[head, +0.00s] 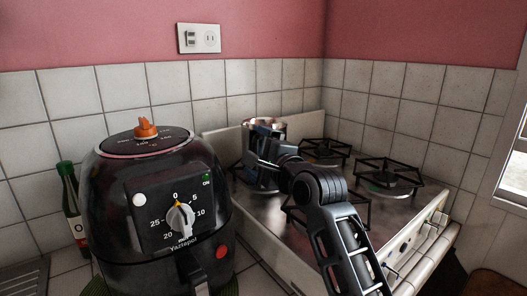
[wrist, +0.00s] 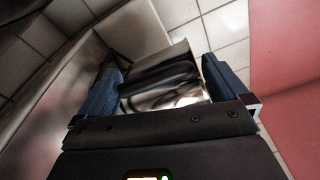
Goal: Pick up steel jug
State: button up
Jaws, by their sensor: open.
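The steel jug (head: 270,124) is on the back left part of the stove in the head view. Its shiny rim shows above my gripper (head: 262,160), which hides most of its body. In the wrist view the jug (wrist: 162,92) is a shiny cylinder lying between the two blue-padded fingers of my gripper (wrist: 160,85). The fingers stand apart, one on each side of the jug. A dark gap shows beside the left finger, and the right finger is close to the jug's side. I cannot tell whether either finger touches it.
The stove (head: 408,212) has several black burner grates around the jug. A black air fryer (head: 110,200) stands close to the left of my arm. A green bottle (head: 70,200) is behind it at the left. The tiled wall (head: 290,85) is just behind the jug.

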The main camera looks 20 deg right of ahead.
jog(key=shift+w, duration=0.2)
jog(key=shift+c, duration=0.5)
jog(key=shift+r, duration=0.1)
jog(key=c, duration=1.5)
jog(key=shift+r, duration=0.15)
jog(key=shift+c, duration=0.5)
